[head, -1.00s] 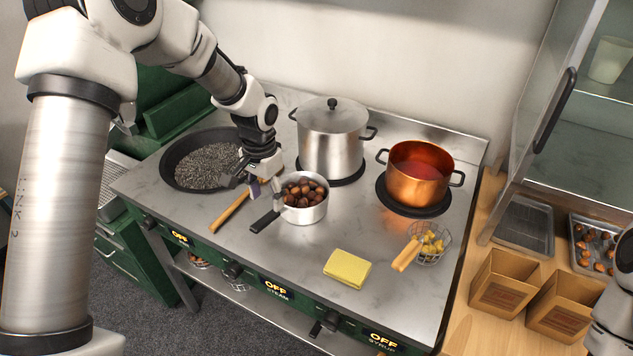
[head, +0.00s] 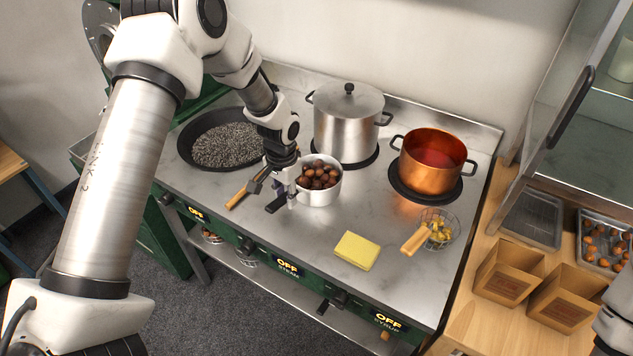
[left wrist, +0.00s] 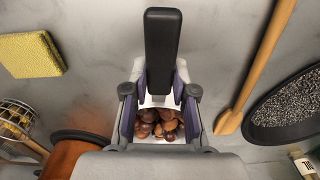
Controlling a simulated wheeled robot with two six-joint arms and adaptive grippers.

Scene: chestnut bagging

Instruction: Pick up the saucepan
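The silver saucepan (head: 322,194) stands on the stove top, filled with brown chestnuts (head: 318,175). Its black handle (left wrist: 163,50) points up in the left wrist view, toward the stove's front in the head view. My left gripper (head: 275,190) is lowered over the handle, near the pan. In the left wrist view my left gripper (left wrist: 161,85) has one finger on each side of the handle, with purple pads facing it. The fingers look apart and not closed on it. Part of the pan is hidden behind the gripper body.
A wooden-handled tool (head: 243,190) lies just left of the saucepan, beside a black pan (head: 190,150) of dark grains. A lidded steel pot (head: 347,130) and copper pot (head: 432,165) stand behind. A yellow sponge (head: 356,250) and wire basket (head: 438,230) lie to the right.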

